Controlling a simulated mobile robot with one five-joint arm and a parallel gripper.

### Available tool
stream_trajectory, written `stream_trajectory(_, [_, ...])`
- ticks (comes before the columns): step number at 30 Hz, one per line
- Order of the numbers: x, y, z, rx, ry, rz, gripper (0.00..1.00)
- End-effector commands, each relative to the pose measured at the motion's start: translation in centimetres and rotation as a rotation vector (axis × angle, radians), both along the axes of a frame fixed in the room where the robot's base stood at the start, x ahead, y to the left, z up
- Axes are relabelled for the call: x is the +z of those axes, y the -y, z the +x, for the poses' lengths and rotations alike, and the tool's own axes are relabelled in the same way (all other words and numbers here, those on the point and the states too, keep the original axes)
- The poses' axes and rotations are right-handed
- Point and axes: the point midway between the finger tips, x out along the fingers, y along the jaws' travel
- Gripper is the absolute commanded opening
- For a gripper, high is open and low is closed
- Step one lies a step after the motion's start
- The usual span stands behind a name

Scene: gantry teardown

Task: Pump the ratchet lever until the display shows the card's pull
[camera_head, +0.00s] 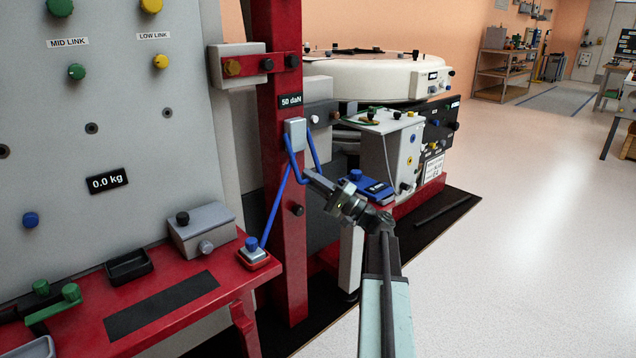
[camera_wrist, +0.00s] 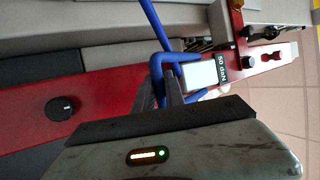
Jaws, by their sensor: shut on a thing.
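The ratchet (camera_head: 295,133) is a pale grey block on the red post, and it also shows in the wrist view (camera_wrist: 199,75). Its blue U-shaped lever (camera_head: 289,146) hangs from it and also shows in the wrist view (camera_wrist: 155,64). My gripper (camera_head: 311,177) is shut on the lever's outer end; the fingers partly hide it, and they also show in the wrist view (camera_wrist: 168,88). A black plate (camera_head: 290,100) above the ratchet reads "50 daN". A white card (camera_head: 432,167) stands at the right, its text too small to read.
A blue strap (camera_head: 275,208) runs down to an anchor with a blue knob (camera_head: 252,245). The red post (camera_head: 280,60) stands close beside my gripper. Open floor lies right.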

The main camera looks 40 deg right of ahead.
Motion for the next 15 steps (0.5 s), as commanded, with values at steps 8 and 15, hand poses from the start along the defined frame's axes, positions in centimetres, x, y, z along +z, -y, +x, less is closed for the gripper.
stream_trajectory(8, [-1.0,-0.6,2.0,0.009,-0.001,-0.006,0.00])
stream_trajectory(15, [-1.2,-0.7,2.7,0.008,-0.001,-0.008,0.00])
